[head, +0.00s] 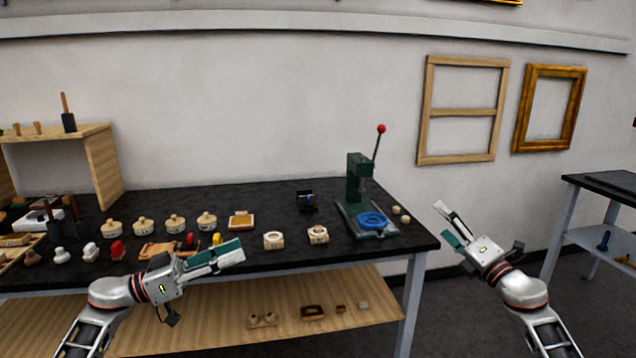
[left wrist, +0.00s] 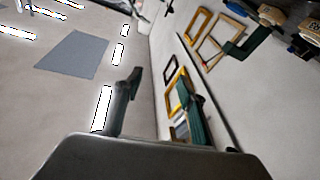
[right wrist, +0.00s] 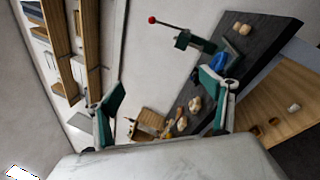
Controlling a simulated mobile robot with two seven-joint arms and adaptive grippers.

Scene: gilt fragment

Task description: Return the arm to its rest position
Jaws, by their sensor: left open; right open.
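My left gripper (head: 228,256) is over the front edge of the black bench (head: 275,206), pointing right, open and empty. Its fingers also show in the left wrist view (left wrist: 160,100), with wall and ceiling behind. My right gripper (head: 448,226) is to the right of the bench's right end, pointing up and left, open and empty. Its two spread fingers show in the right wrist view (right wrist: 165,105). Neither gripper touches anything that I can see.
A green press (head: 356,180) with a red-knobbed lever and blue ring (head: 372,220) stands at the bench's right end. Several round wooden pieces, including one (head: 207,221), stand at the left. A wooden shelf (head: 230,318) lies below. Another table (head: 600,190) stands at far right.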

